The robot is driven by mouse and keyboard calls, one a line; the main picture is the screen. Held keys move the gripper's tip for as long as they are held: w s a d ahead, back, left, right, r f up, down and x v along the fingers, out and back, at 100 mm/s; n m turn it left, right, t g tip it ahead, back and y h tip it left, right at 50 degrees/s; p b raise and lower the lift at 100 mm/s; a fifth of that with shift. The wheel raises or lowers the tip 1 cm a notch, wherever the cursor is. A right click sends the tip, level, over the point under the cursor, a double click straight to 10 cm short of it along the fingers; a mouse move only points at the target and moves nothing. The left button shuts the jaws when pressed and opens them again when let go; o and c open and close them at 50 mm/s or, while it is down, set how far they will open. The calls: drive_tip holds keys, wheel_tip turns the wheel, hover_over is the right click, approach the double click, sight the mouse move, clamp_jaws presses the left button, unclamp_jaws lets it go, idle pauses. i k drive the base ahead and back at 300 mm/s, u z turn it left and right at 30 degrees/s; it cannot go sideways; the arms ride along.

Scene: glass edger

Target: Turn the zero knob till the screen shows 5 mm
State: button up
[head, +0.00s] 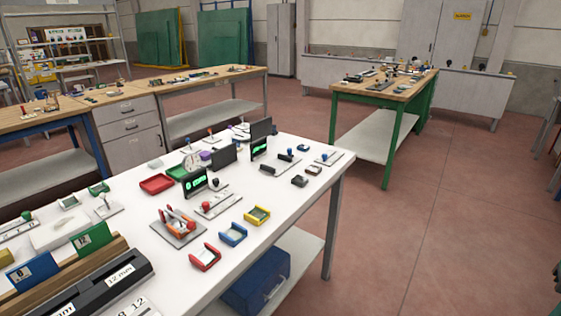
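A small dark screen (194,182) with glowing green characters stands on the white table (290,215). Its reading is too small to make out surely. A second dark screen (260,147) with green marks stands farther back. A device with a red knob (220,205) and a dark knob (215,183) is in front of the first screen. Blue knobs (289,152) are near the second screen. I cannot tell which knob is the zero knob. My gripper is not in view.
Red (205,257), blue (233,234) and yellow (257,215) trays lie along the table's near edge. A blue crate (256,285) is on the lower shelf. The floor (450,220) to the right is clear.

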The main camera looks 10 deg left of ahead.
sight(216, 181)
drive_tip(key=z, duration=0.3)
drive_tip(key=i, duration=1.2)
drive_tip(key=u, duration=0.7)
drive_tip(key=i, duration=0.9)
drive_tip(key=u, duration=0.6)
